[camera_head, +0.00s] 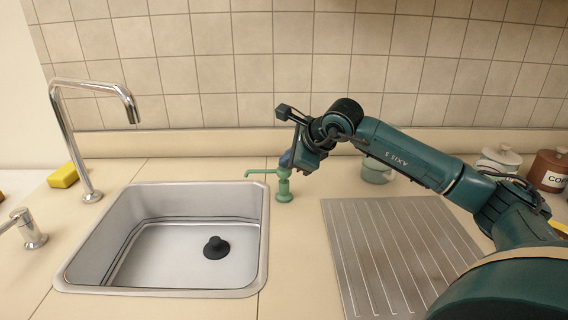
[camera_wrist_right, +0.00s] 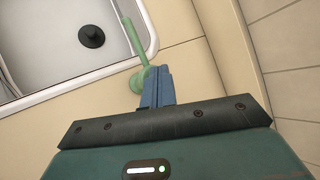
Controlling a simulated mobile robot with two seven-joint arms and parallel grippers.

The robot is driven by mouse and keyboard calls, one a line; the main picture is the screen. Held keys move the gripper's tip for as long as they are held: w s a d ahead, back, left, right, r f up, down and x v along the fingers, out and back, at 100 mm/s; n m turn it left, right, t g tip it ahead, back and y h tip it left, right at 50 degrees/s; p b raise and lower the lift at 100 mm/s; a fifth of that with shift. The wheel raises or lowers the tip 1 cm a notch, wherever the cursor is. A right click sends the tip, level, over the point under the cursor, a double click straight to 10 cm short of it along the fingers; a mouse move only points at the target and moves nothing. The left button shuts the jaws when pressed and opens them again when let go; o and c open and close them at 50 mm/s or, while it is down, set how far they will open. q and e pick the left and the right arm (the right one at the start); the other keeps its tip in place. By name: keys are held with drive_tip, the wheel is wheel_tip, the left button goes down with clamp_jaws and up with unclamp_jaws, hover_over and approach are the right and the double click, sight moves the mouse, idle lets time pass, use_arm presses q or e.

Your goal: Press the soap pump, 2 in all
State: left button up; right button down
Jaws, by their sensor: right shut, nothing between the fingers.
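The green soap pump (camera_head: 283,187) stands upright on the counter at the right rim of the sink, its thin spout pointing left over the sink. My right gripper (camera_head: 286,160) is shut and empty, pointing down at the top of the pump. In the right wrist view its closed blue fingers (camera_wrist_right: 157,88) overlap the edge of the green pump head (camera_wrist_right: 137,80); I cannot tell whether they touch it. My left gripper is not in view.
The steel sink (camera_head: 259,240) has a black plug (camera_head: 215,248) in it. A chrome faucet (camera_head: 67,130), yellow sponge (camera_head: 63,176) and metal dispenser (camera_head: 30,230) are left. A ribbed drainboard (camera_head: 350,250), mug (camera_head: 375,174), white jar (camera_head: 498,158) and brown canister (camera_head: 551,165) are right.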

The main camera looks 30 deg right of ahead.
drive_tip(key=shift+r+p, duration=0.6)
drive_tip(key=shift+r, duration=0.5)
drive_tip(key=shift+r, duration=0.15)
wheel_tip(320, 180, up, 5)
drive_tip(key=p, duration=0.3)
drive_tip(key=shift+s+f, duration=0.1)
drive_tip(key=shift+f, duration=0.1)
